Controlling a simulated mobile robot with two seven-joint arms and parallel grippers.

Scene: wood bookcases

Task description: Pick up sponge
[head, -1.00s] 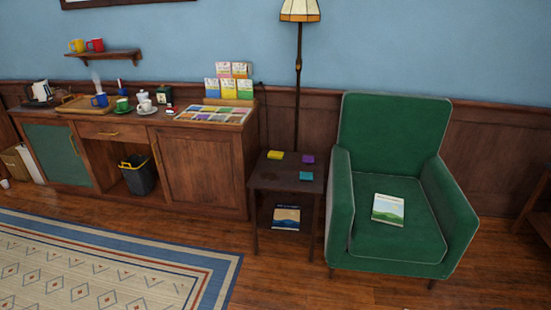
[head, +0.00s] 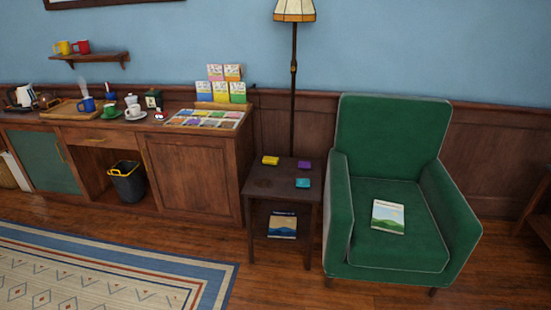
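Three small flat blocks that look like sponges lie apart on top of the dark side table (head: 262,190). The yellow sponge (head: 270,160) is at the back left, the purple sponge (head: 305,165) at the back right, and the teal sponge (head: 303,183) at the front right. A dark round mark shows on the tabletop near the yellow one. Neither of my grippers is in the head view.
A green armchair (head: 390,245) with a book (head: 388,217) stands right of the side table. A wooden cabinet (head: 195,180) with cups and packets is to its left. A floor lamp (head: 293,70) stands behind. Wood floor and a rug (head: 90,275) lie in front.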

